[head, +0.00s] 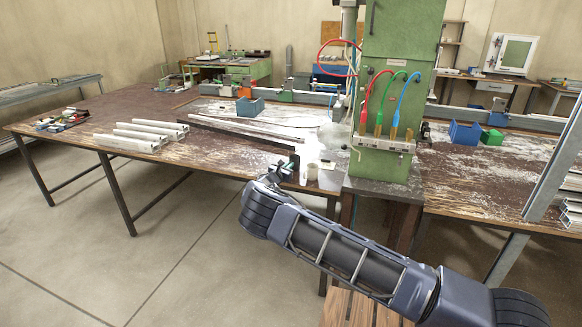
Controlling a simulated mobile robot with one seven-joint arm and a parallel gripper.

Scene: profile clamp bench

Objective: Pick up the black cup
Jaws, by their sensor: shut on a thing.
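My gripper (290,162) is at the front edge of the left bench, beside the green column. It is small and dark in the head view, and its fingers are hard to make out. It is shut on a small dark thing at its tip, which blends with the fingers. This fits the black cup, but its outline cannot be told clearly. No other black cup shows clearly on the benches.
White containers (330,178) stand close to the right of my gripper. The green machine column (400,75) with coloured hoses rises behind them. White profiles (140,136) lie on the left bench (215,155).

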